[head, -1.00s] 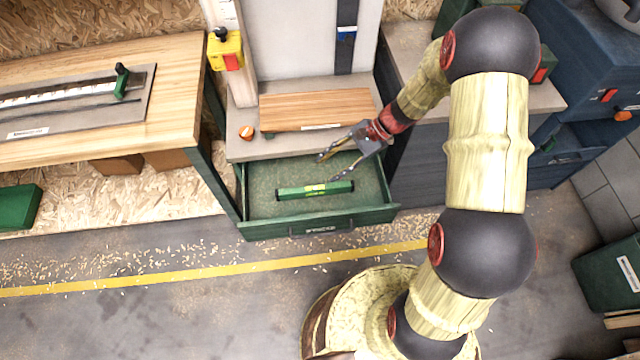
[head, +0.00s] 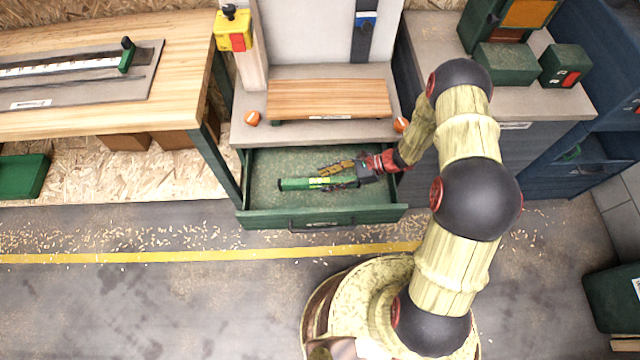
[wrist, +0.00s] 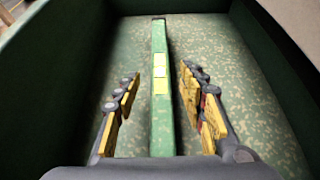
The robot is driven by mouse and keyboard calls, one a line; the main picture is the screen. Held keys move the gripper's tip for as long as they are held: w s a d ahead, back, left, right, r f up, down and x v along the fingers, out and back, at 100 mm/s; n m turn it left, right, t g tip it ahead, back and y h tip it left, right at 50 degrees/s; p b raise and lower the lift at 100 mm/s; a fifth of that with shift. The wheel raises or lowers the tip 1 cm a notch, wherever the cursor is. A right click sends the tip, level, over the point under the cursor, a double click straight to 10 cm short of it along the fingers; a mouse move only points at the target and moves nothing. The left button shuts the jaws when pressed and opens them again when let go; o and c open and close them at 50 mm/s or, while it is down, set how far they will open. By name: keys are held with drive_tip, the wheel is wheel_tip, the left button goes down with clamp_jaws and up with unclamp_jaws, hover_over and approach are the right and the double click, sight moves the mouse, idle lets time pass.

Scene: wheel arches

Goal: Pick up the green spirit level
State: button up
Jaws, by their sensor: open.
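The green spirit level (head: 296,184) lies flat on the floor of the open green drawer (head: 262,218). In the wrist view the level (wrist: 161,118) runs lengthwise away from me, with a yellow-green vial near its middle. My gripper (head: 336,175) is inside the drawer at the level's right half. In the wrist view my gripper (wrist: 160,88) is open, with one yellow-padded finger on each side of the level and a gap on both sides. The level's near end is hidden behind my gripper's body.
The drawer walls (wrist: 60,60) rise close around my gripper. Above the drawer is a worktop with a wooden board (head: 328,97) and two orange knobs (head: 252,118). A wooden bench (head: 130,100) stands at left.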

sight(323, 180)
drive_tip(key=x, duration=0.3)
drive_tip(key=shift+a+b, duration=0.15)
drive_tip(key=shift+b, duration=0.25)
drive_tip(key=shift+c, duration=1.2)
drive_tip(key=c, duration=0.8)
clamp_jaws()
